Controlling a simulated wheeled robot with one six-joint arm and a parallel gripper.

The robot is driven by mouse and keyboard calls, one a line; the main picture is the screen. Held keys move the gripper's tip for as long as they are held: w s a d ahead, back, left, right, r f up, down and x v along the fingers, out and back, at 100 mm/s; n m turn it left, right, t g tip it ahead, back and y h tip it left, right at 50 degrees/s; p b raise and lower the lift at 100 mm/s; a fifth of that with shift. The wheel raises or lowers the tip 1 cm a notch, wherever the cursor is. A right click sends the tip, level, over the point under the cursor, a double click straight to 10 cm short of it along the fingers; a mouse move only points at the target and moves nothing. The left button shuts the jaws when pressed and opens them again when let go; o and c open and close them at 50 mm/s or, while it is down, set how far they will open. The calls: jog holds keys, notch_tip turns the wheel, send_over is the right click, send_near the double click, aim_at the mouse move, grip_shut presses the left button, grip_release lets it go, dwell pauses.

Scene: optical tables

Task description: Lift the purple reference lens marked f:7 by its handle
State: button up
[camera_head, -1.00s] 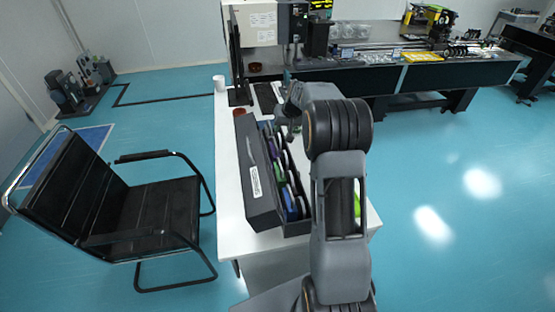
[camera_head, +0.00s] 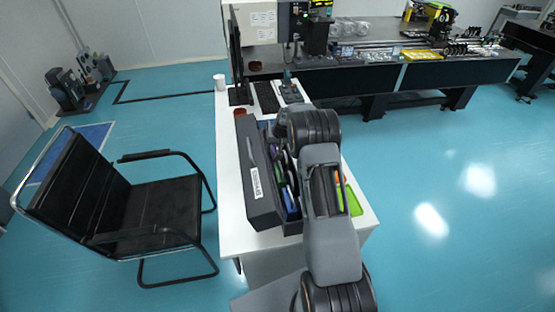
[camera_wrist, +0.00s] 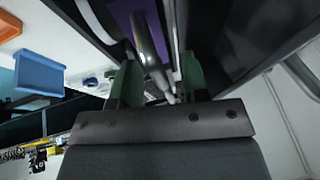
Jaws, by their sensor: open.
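In the wrist view, my gripper (camera_wrist: 158,72) is open, with one green finger on each side of a slim grey handle (camera_wrist: 148,40). The handle runs down between the fingers, and I cannot tell whether either finger touches it. A purple surface (camera_wrist: 122,14) shows behind the handle, consistent with the purple lens. No f:7 marking is readable. In the head view, the dark lens case (camera_head: 262,190) stands open on the white table, with several coloured lenses in a row. My arm covers part of the case and hides my gripper there.
A black chair (camera_head: 165,200) stands at the left. The case's dark walls are close around my gripper.

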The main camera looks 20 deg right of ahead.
jog(key=shift+w+f, duration=0.1)
jog(key=shift+f, duration=0.1)
jog(key=shift+c, duration=0.3)
grip_shut()
jog(key=shift+r, duration=0.1)
dwell(0.9)
